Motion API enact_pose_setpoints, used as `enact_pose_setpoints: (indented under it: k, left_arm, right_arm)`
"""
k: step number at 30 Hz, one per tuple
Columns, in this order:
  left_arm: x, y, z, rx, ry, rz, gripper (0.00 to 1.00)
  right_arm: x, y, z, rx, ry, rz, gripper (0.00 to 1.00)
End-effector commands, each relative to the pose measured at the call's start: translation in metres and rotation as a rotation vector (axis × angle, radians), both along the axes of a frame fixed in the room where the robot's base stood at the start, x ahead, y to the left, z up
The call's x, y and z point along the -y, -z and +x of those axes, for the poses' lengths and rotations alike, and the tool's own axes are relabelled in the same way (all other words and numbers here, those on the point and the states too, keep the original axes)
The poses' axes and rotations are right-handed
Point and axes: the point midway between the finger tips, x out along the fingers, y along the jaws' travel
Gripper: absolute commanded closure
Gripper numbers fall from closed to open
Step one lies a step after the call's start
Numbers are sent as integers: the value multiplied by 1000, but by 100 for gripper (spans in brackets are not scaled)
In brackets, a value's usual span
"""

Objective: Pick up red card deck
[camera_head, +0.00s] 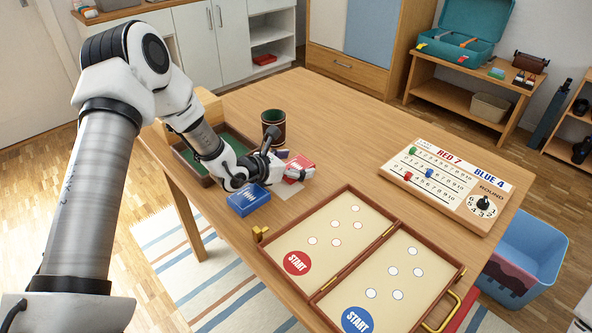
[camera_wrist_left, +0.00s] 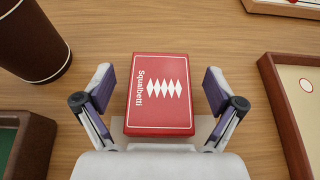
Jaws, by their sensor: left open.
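The red card deck (camera_wrist_left: 158,92) lies flat on the wooden table, with a white diamond pattern and lettering on its face. In the head view the red deck (camera_head: 301,165) is partly hidden by my left gripper (camera_head: 292,172). In the left wrist view my left gripper (camera_wrist_left: 158,95) is open, one finger on each side of the deck, with gaps between the pads and the deck. A blue card deck (camera_head: 248,199) lies just in front of the gripper. My right gripper is not in view.
A dark cup (camera_head: 273,125) and a green-lined tray (camera_head: 188,163) stand close to the left gripper. A hinged game board (camera_head: 388,226) lies open at the front right. A scoreboard (camera_head: 447,183) lies at the right. The table's far middle (camera_head: 330,105) is clear.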

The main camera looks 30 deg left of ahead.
Motion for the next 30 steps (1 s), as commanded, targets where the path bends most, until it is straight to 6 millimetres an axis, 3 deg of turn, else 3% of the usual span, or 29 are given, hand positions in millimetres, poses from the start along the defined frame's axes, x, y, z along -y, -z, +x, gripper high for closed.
enact_pose_setpoints:
  k: [8, 14, 25, 30]
  left_arm:
    - [4, 4, 9, 0, 1, -2, 6]
    - [4, 4, 8, 0, 1, -1, 73]
    - [4, 3, 8, -1, 1, -1, 73]
    - [3, -10, 8, 1, 1, -2, 73]
  right_arm:
    - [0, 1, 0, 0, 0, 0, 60]
    - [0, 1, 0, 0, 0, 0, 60]
    - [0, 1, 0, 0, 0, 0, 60]
    - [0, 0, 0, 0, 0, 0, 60]
